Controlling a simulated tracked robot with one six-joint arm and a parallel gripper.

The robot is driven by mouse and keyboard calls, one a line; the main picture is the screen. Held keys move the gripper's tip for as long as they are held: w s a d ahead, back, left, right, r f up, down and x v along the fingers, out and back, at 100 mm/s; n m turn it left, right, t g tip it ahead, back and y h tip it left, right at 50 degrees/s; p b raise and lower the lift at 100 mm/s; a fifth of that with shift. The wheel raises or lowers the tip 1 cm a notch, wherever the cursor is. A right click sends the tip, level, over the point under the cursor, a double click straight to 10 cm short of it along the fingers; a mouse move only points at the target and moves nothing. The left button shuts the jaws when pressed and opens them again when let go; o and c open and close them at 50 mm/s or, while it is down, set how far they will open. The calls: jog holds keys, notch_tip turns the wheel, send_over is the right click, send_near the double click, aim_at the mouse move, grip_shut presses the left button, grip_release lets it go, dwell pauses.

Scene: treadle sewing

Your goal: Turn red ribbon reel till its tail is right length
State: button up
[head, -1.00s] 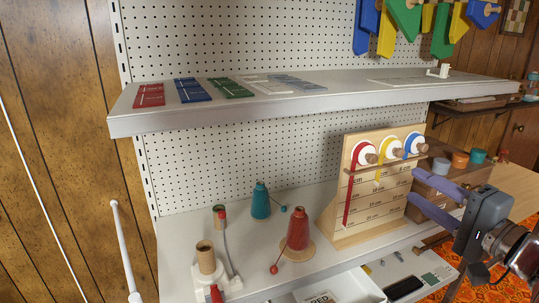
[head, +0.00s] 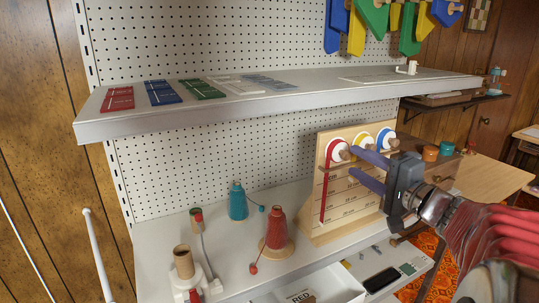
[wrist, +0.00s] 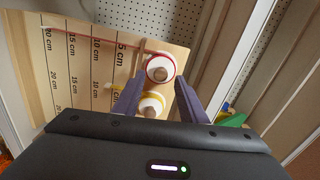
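The red ribbon reel (head: 331,152) is a white-faced disc with a wooden knob, at the top left of an upright wooden measuring board (head: 309,205). Its red tail (head: 325,195) hangs straight down the board. In the wrist view, the red reel (wrist: 152,62) lies ahead between my fingertips, and the tail (wrist: 95,39) runs left past the 5, 10 and 15 cm marks to about the 20 cm label. My gripper (head: 352,161) is open and empty, its two purple fingers pointing at the red reel's knob (wrist: 159,75). Contact cannot be told.
Yellow (head: 361,138) and blue (head: 384,134) reels sit close to the right of the red one. A shelf (head: 250,108) overhangs above. Teal (head: 238,202) and red (head: 277,229) thread cones stand left of the board.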

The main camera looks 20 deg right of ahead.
aim_at(348, 157)
jog(key=shift+w+a, duration=0.2)
jog(key=shift+w, duration=1.35)
jog(key=shift+c, duration=0.2)
grip_shut()
